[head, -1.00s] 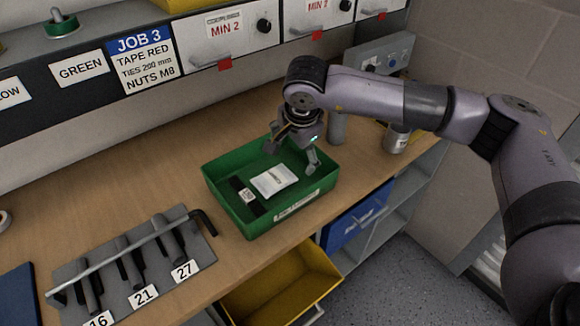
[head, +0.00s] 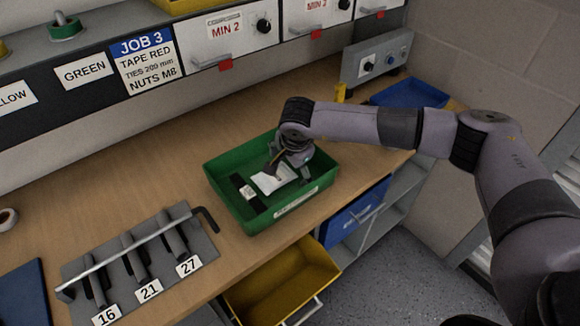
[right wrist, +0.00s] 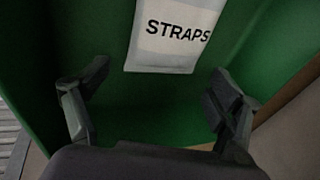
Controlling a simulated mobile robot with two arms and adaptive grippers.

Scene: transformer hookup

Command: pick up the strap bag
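The strap bag (head: 268,183) is a white packet lying in the green tray (head: 222,198), partly covered by my right gripper in the head view. In the right wrist view the bag (right wrist: 172,36) reads "STRAPS" and lies beyond the fingers, near the top of the picture. My right gripper (head: 288,173) is inside the tray, over the bag's right part. In the right wrist view its two fingers (right wrist: 158,80) are wide apart with nothing between them but tray floor and the bag's lower edge. My left gripper is not in view.
A black item with a white label (head: 245,190) lies beside the bag in the tray. A rack of hex keys (head: 135,262) stands at the front left. An open yellow drawer (head: 285,285) is below the bench edge. A blue tray (head: 410,94) is at the back right.

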